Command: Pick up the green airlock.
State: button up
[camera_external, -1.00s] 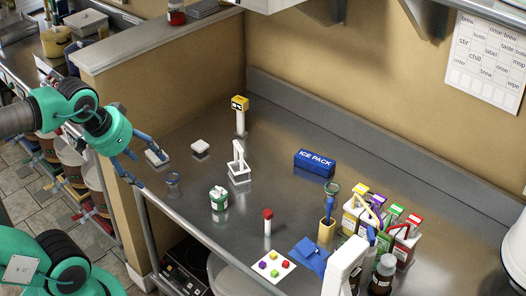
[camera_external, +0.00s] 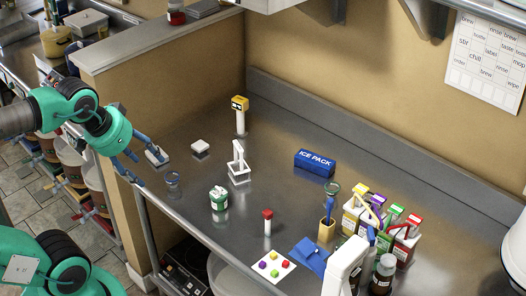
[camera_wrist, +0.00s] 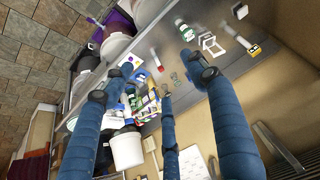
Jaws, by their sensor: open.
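Several green things are in view, and I cannot tell for sure which is the airlock. A small green piece (camera_external: 274,273) lies among coloured pieces on a white card near the counter's front edge. A green-topped carton (camera_external: 396,211) stands in the cluster at the right. A squat green and white jar (camera_external: 219,198) stands near the front edge, left of centre. My gripper (camera_external: 127,167) is open and empty at the counter's left end, well away from all three. Its blue fingers are spread in the wrist view (camera_wrist: 155,82), with nothing between them.
A clear cup (camera_external: 173,180) is near my gripper. A white stand (camera_external: 238,166), a yellow-topped post (camera_external: 240,115) and a red-capped tube (camera_external: 267,221) stand upright. A blue ice pack (camera_external: 315,163) lies towards the back. The counter's middle is mostly clear.

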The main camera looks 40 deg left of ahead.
jog(key=shift+w, duration=0.1)
jog(key=w+d+m+g+b, duration=0.1)
jog(key=w+d, duration=0.2)
jog(key=w, duration=1.3)
jog(key=w+d+m+g+b, duration=0.1)
jog(key=w+d+b, duration=0.15)
jog(key=w, duration=1.35)
jog(key=w+d+f+m+g+b, duration=0.1)
jog(key=w+d+f, duration=0.3)
jog(key=w+f, duration=0.8)
jog(key=w+d+f+m+g, duration=0.1)
jog(key=w+d+f, duration=0.4)
jog(key=w+f, duration=0.8)
jog(key=shift+w+d+m+h+b, duration=0.2)
jog(key=shift+w+m+h+b, duration=0.15)
jog(key=shift+w, duration=0.65)
jog(key=shift+f, duration=0.15)
jog(key=shift+w+d+f+b, duration=0.15)
jog(key=shift+f+b, duration=0.15)
jog(key=shift+f, duration=1.1)
jog(key=shift+w+f+b, duration=0.2)
jog(key=shift+f+b, duration=0.1)
jog(key=shift+f, duration=1.1)
jog(key=shift+w+d+f+b, duration=0.15)
jog(key=shift+f+b, duration=0.15)
jog(key=shift+f, duration=1.1)
